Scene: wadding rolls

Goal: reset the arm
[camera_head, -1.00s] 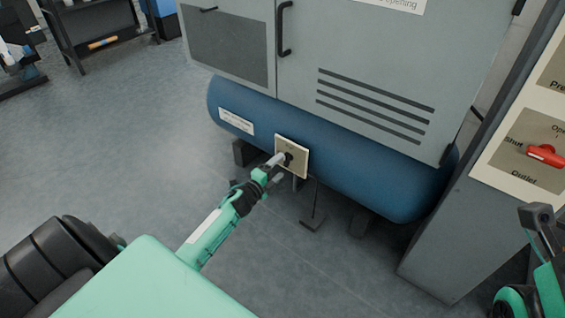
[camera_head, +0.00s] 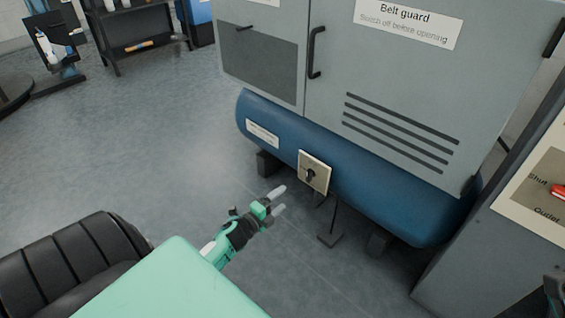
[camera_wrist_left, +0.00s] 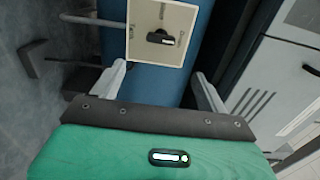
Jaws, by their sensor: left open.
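My left gripper (camera_head: 279,200) is open and empty, in front of the blue tank and apart from it. In the left wrist view its two pale fingers (camera_wrist_left: 160,88) are spread with nothing between them. Beyond them is a square cream plate (camera_wrist_left: 178,20) with a black knob (camera_wrist_left: 160,37).
The blue tank (camera_head: 400,205) sits under a grey cabinet (camera_head: 400,70) with a belt guard label. A grey panel with a red outlet handle (camera_head: 559,191) stands at the right. A dark shelf (camera_head: 140,40) is at the back left.

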